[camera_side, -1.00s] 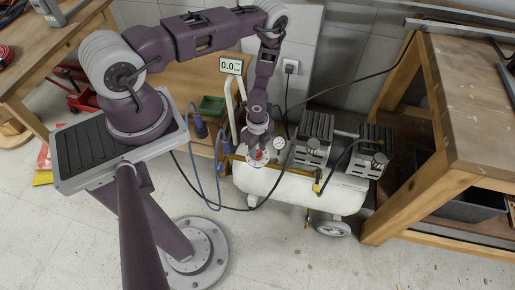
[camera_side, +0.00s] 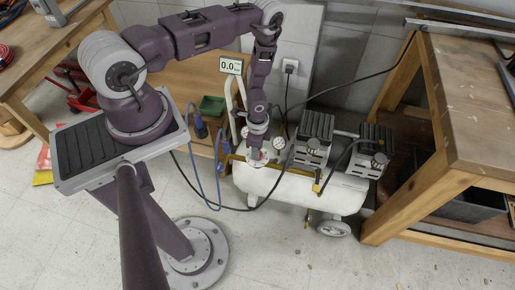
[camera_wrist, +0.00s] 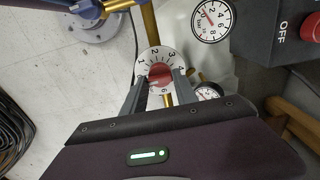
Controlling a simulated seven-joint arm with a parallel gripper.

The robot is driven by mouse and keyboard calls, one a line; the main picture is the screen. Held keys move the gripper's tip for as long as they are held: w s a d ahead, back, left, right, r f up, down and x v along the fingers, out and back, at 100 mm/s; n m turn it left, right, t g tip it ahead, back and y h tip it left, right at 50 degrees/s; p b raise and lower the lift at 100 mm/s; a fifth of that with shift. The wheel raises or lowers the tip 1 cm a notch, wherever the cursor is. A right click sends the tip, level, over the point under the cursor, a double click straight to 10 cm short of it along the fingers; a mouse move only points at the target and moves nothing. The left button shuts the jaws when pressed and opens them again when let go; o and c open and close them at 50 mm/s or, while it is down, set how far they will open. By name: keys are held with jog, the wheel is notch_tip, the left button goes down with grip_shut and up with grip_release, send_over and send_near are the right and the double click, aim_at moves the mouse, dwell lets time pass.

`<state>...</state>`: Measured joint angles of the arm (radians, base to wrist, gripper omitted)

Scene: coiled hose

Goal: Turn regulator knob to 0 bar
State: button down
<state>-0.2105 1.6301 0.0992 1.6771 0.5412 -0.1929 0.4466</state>
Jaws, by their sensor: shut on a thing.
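The red regulator knob (camera_wrist: 160,72) sits in the middle of a white numbered dial (camera_wrist: 147,62) in the wrist view. My gripper (camera_wrist: 161,80) is shut on the knob, with one grey finger on each side of it. In the side view my gripper (camera_side: 256,150) points down at the compressor's white tank (camera_side: 300,187), and the knob is mostly hidden there. The digital display (camera_side: 230,65) behind reads 0.0. The exact dial number at the knob's pointer is too small to tell.
A round gauge (camera_wrist: 212,20) and a smaller gauge (camera_wrist: 207,93) are close to the knob. A dark box with a red button (camera_wrist: 311,27) marked OFF stands at the right. Blue and black hoses hang left of the tank. A wooden bench (camera_side: 470,110) stands at the right.

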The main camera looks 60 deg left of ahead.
dwell(0.3)
jog(key=c, duration=1)
grip_release()
jog(key=shift+o, duration=0.2)
notch_tip(320, 180, up, 7)
jog(key=shift+r, duration=0.1)
